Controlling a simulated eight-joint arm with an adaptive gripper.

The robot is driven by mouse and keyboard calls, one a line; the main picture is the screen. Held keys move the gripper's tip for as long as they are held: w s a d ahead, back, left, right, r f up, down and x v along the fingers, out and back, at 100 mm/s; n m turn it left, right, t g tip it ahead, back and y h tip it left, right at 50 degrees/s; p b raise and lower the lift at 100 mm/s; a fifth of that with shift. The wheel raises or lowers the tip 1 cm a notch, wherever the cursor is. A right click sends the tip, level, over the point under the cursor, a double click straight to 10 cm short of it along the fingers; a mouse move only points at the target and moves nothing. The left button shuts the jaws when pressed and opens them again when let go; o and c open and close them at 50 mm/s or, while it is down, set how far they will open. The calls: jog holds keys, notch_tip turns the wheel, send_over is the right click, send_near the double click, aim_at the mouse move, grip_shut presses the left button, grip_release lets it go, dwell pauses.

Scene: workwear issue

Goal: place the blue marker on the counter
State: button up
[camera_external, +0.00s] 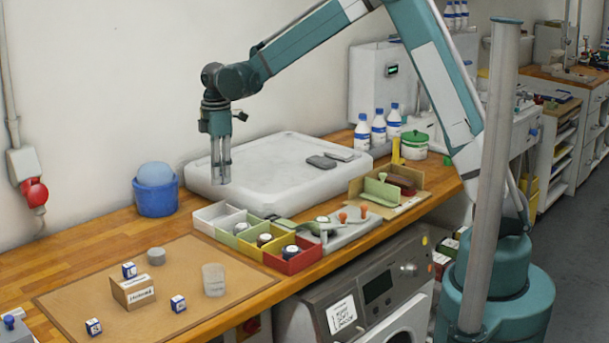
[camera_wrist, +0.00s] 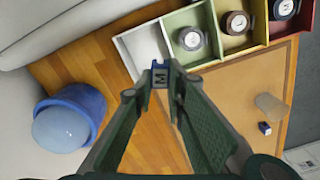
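My gripper (camera_external: 221,182) points down, above the counter and in front of the white tray. The marker is not clear between the fingers in the external view. The wooden counter (camera_external: 180,218) has bare wood near the gripper, also seen in the wrist view (camera_wrist: 98,62). Several similar blue-and-white blocks rest on or around the brown mat, one of them (camera_external: 178,303) near its front.
A blue bucket (camera_external: 156,198) stands left of the gripper. A row of coloured bins (camera_external: 295,262) holds round items to the right. The brown mat (camera_external: 75,297) carries a cardboard box (camera_external: 133,290) and a clear cup (camera_external: 213,279). The white tray (camera_external: 265,190) lies behind.

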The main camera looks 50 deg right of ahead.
jog(key=w+d+m, duration=0.1)
jog(key=d+m, duration=0.1)
jog(key=d, duration=1.3)
jog(key=w+d+m, duration=0.1)
jog(key=d+m, duration=0.1)
jog(key=d, duration=1.4)
jog(key=w+d+m, duration=0.1)
jog(key=d+m, duration=0.2)
jog(key=d, duration=1.3)
jog(key=shift+w, duration=0.1)
jog(key=s+d+m, duration=0.2)
jog(key=s+d, duration=0.4)
jog(key=d, duration=0.7)
jog(key=s+d+m, duration=0.2)
jog(key=s+d, duration=0.5)
jog(key=d, duration=0.6)
jog(key=s+d+m, duration=0.2)
jog(key=s+d, duration=0.4)
jog(key=d, duration=0.8)
jog(key=shift+m, duration=0.3)
jog(key=shift+s+f, duration=0.15)
jog(key=shift+f, duration=1.2)
jog(key=shift+s+f, duration=0.1)
jog(key=shift+f, duration=1.2)
jog(key=shift+f, duration=3.15)
